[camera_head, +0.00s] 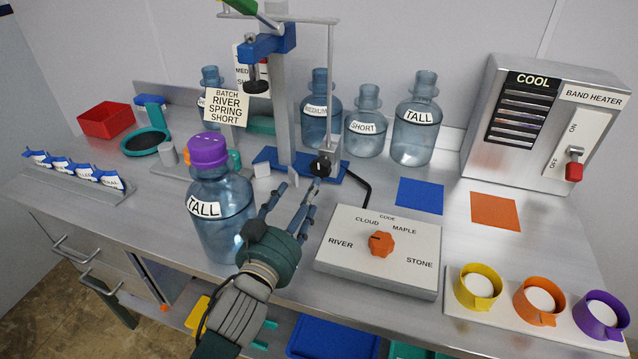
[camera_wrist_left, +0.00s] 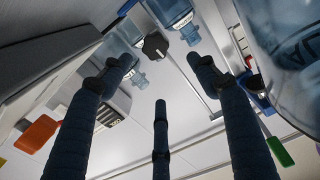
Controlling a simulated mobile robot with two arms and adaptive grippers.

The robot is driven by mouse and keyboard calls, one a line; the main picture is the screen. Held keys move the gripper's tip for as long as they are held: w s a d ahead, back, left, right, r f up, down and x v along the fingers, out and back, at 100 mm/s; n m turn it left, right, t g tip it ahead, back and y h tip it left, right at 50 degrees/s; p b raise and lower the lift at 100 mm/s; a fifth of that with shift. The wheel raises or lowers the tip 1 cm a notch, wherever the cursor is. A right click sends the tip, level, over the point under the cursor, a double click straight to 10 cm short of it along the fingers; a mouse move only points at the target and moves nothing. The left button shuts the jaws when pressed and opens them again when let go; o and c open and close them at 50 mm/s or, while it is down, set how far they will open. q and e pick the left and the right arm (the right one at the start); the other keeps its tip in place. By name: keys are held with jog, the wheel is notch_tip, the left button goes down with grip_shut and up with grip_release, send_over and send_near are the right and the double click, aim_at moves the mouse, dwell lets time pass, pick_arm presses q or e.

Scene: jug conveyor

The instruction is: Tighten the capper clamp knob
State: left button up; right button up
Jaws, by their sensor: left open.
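The capper stands at mid bench, with a blue base (camera_head: 270,158) and a grey post (camera_head: 281,110). Its black clamp knob (camera_head: 321,166) sits low on the right of the post, at the end of a small shaft. My left gripper (camera_head: 298,196) is open and empty, just in front of the knob with its fingers pointing toward it. In the left wrist view the dark knob (camera_wrist_left: 155,46) shows beyond and between the spread fingertips (camera_wrist_left: 160,72), apart from them. My right gripper is not in view.
A TALL jug with a purple cap (camera_head: 222,213) stands close on the left of my gripper. A code selector box (camera_head: 340,254) with an orange dial is close on the right. Several capless jugs, including a TALL one (camera_head: 414,128), stand behind. A band heater (camera_head: 540,120) is at the right.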

aim_at(319, 173)
pick_arm(q)
jog(key=shift+f+b, duration=0.4)
jog(key=shift+f, duration=0.6)
jog(key=shift+w, duration=0.25)
jog(key=shift+w+d, duration=0.15)
jog(key=shift+w, duration=0.15)
jog(key=p+x, duration=0.1)
jog(key=x, duration=0.7)
jog(key=shift+w+d, duration=0.1)
jog(key=shift+w, duration=0.2)
jog(key=shift+w+d, duration=0.2)
jog(key=shift+w, duration=0.35)
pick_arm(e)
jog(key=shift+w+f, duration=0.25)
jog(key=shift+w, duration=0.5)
pick_arm(q)
jog(key=shift+f, duration=0.1)
jog(key=c, duration=1.2)
